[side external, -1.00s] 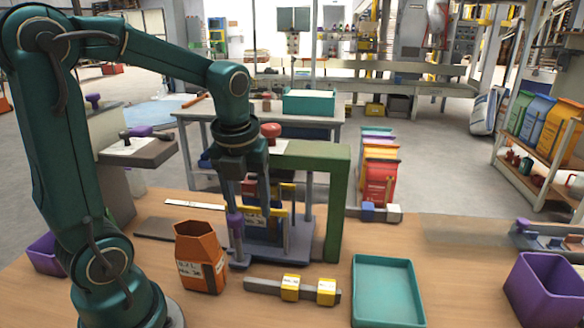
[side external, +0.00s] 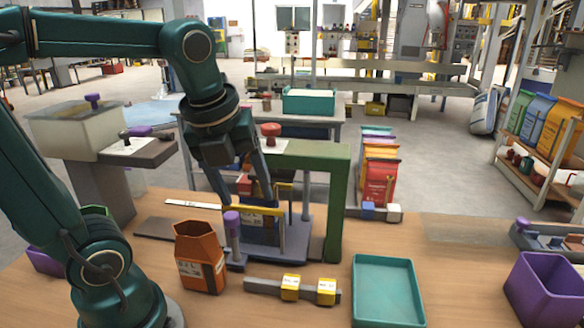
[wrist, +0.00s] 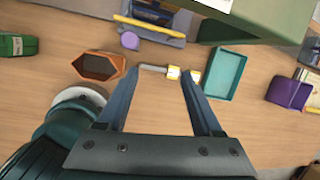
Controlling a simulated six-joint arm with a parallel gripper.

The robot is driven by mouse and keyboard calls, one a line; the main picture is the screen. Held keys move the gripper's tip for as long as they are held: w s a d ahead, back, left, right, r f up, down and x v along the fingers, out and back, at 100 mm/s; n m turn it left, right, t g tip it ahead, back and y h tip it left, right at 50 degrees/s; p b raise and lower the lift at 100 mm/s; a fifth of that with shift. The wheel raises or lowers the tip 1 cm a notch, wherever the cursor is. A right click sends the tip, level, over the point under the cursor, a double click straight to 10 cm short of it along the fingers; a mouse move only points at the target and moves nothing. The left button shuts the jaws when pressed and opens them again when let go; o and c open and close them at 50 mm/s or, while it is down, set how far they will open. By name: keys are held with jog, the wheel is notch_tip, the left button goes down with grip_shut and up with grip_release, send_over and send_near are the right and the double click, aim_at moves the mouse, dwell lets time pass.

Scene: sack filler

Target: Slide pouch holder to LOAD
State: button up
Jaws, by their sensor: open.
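The pouch holder (side external: 292,244) is a grey-blue plate with a purple-topped post (side external: 232,222) and a yellow bar. It stands under the green press frame (side external: 338,200) on a dark rail (side external: 160,230). A dark blue pouch with a pale label (side external: 262,222) is upright in it, partly hidden. My gripper (side external: 256,198) is open and tilted, its fingers in front of the press and near the pouch top; contact cannot be told. In the wrist view, the fingers of my gripper (wrist: 161,73) have nothing between them, and the holder's purple knob (wrist: 130,40) lies beyond them. No LOAD mark is readable.
An orange hexagonal bin (side external: 200,262) stands just left in front of the holder. A grey bar with yellow blocks (side external: 290,288) and a teal tray (side external: 388,292) lie in front. A purple bin (side external: 545,290) is far right.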

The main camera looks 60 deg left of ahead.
jog(key=s+d+f+n+t, duration=0.1)
jog(key=s+d+n, duration=0.1)
jog(key=n, duration=0.9)
jog(key=s+d+f+n+t+h, duration=0.1)
jog(key=s+d+f+n, duration=0.1)
jog(key=n, duration=1)
jog(key=shift+s+d, duration=0.35)
jog(key=shift+d, duration=0.25)
